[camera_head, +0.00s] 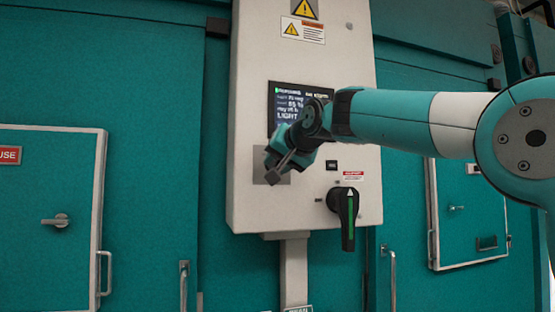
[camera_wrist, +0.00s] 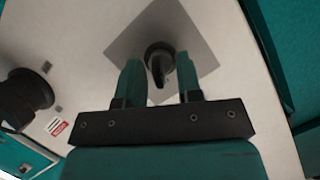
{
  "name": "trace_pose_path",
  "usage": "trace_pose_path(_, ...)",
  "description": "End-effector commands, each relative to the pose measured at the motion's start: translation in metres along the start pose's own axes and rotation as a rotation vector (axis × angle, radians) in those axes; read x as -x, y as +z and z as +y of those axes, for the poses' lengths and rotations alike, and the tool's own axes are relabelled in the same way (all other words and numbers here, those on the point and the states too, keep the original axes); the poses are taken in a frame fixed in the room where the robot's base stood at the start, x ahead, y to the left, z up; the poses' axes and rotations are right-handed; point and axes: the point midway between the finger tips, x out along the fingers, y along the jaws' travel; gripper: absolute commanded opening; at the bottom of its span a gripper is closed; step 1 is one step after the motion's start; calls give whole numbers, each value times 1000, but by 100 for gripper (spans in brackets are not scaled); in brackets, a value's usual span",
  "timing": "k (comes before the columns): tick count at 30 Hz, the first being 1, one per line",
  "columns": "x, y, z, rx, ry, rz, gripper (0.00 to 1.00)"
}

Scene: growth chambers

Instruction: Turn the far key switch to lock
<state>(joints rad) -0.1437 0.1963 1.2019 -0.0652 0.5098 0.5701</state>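A black round key switch (camera_wrist: 159,58) with a raised grip sits on a grey square plate (camera_wrist: 128,45) in the wrist view. My gripper (camera_wrist: 158,68) is open, with one finger on each side of the switch's grip. I cannot tell whether the fingers touch it. In the head view my gripper (camera_head: 279,170) is in front of the grey plate (camera_head: 260,165) on the white control cabinet (camera_head: 250,110) and hides the switch. Any lock marking is not readable.
A large black rotary handle (camera_head: 346,212) with a green line points down at the cabinet's lower right; it also shows at left in the wrist view (camera_wrist: 27,98). A dark display (camera_head: 287,101) is above my gripper. Teal chamber doors (camera_head: 150,60) flank the cabinet.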

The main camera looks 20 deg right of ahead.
Motion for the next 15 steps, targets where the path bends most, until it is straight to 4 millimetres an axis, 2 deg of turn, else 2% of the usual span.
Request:
trace_pose_path(5,0,0,0,0,0,0,30)
trace_pose_path(9,0,0,0,0,0,0,1)
trace_pose_path(15,0,0,0,8,3,-1,2)
